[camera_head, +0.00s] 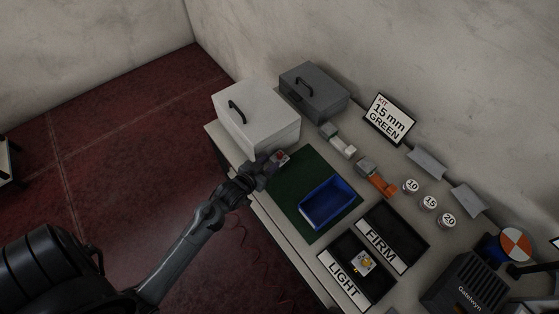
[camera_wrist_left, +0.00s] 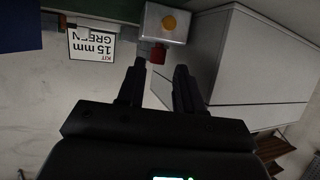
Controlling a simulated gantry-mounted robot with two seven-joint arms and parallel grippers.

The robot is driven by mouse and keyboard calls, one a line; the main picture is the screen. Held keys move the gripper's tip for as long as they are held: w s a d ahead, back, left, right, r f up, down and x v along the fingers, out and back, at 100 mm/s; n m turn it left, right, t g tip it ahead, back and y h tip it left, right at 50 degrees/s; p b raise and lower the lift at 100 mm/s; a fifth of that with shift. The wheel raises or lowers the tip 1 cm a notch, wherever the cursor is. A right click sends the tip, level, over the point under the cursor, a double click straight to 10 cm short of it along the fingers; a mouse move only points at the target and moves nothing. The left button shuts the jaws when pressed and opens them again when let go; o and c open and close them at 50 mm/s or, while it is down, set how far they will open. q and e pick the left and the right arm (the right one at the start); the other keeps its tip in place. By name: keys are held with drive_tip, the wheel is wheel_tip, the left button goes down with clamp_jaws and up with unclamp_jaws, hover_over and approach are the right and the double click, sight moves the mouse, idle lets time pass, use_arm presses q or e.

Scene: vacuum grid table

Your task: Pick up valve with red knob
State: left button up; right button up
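The valve with the red knob (camera_head: 283,156) is at the left end of the green mat, beside the white box. In the left wrist view the valve (camera_wrist_left: 165,24) is a silvery block with an orange disc, and its red knob (camera_wrist_left: 158,54) points toward my gripper. My left gripper (camera_head: 272,162) is right at the valve; its fingers in the wrist view (camera_wrist_left: 160,68) are apart, with the knob at the gap between their tips. I cannot tell whether they touch it. My right gripper is not in view.
A white lidded box (camera_head: 258,122) stands close beside my left gripper. A blue tray (camera_head: 327,203) lies on the green mat (camera_head: 283,195). Another valve (camera_head: 363,263) sits in the black LIGHT tray (camera_head: 378,285), next to the FIRM tray (camera_head: 408,231). A grey box (camera_head: 314,92) stands behind.

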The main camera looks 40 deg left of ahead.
sight(278, 157)
use_arm(q)
drive_tip(key=x, duration=0.4)
drive_tip(key=shift+w+d, duration=0.1)
drive_tip(key=shift+w, duration=0.05)
clamp_jaws()
